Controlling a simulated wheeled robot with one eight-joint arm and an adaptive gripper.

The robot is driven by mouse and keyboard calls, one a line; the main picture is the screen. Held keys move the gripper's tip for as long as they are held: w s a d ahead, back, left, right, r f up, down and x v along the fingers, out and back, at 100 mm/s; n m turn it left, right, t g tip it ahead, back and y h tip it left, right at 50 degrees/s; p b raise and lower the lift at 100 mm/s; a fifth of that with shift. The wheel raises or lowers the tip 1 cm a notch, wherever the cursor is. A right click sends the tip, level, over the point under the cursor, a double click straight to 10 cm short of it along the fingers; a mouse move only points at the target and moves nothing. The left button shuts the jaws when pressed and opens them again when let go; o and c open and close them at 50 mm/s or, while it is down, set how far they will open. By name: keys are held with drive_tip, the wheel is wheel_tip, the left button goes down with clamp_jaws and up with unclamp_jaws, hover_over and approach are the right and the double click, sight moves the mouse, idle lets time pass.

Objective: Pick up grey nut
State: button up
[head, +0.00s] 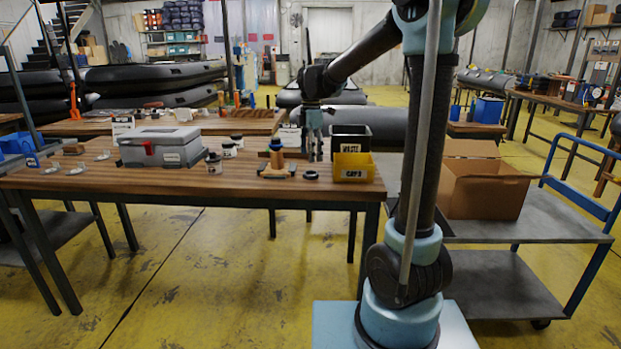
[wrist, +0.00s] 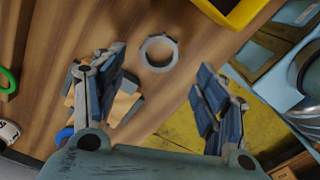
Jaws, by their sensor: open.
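The grey nut (wrist: 146,57), a ring with a wide hole, lies flat on the wooden table in the wrist view. It shows as a small dark ring (head: 311,175) near the table's front edge in the head view. My gripper (wrist: 162,68) is open and empty, its fingers pointing down over the table. In the wrist view the nut appears between and slightly beyond the fingertips, apart from both. In the head view my gripper (head: 313,152) hangs above and just behind the nut. The exact height gap cannot be told.
A yellow bin (head: 353,175) stands right of the nut, with a black bin (head: 351,133) behind it. A blue-and-wood fixture (head: 277,165) is close on the left. Farther left are jars (head: 214,163) and a grey toolbox (head: 160,150). An open cardboard box (head: 485,195) is on a cart.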

drive_tip(key=shift+a+f, duration=0.1)
drive_tip(key=shift+f, duration=3.45)
drive_tip(key=c, duration=0.9)
